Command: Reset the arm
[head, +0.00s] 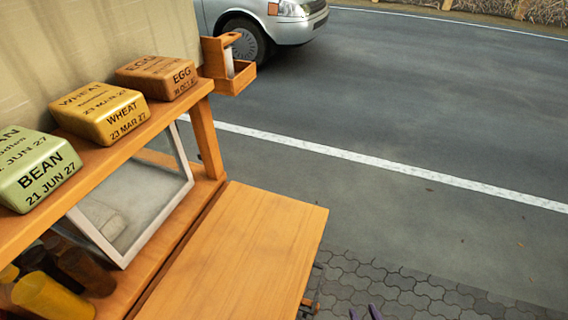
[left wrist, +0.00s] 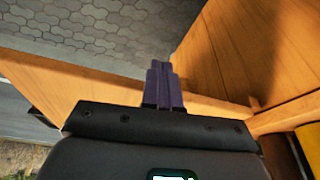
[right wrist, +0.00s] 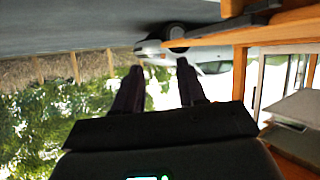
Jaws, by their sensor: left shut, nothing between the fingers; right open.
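My right gripper (head: 364,313) shows only as two dark purple fingertips at the bottom edge of the head view, over the paving. In the right wrist view its fingers (right wrist: 160,70) are apart with nothing between them. My left gripper is out of the head view. In the left wrist view its purple fingers (left wrist: 162,72) are together and empty, in front of a wooden panel and paving. The arms themselves are mostly hidden.
A wooden stall has a shelf with green BEAN (head: 38,170), yellow WHEAT (head: 100,112) and orange EGG (head: 157,76) tins. Below are a white-framed panel (head: 130,205), bottles (head: 52,296) and a bare wooden counter (head: 240,255). A car (head: 265,22) stands beyond. Paving (head: 400,295) right of the counter is clear.

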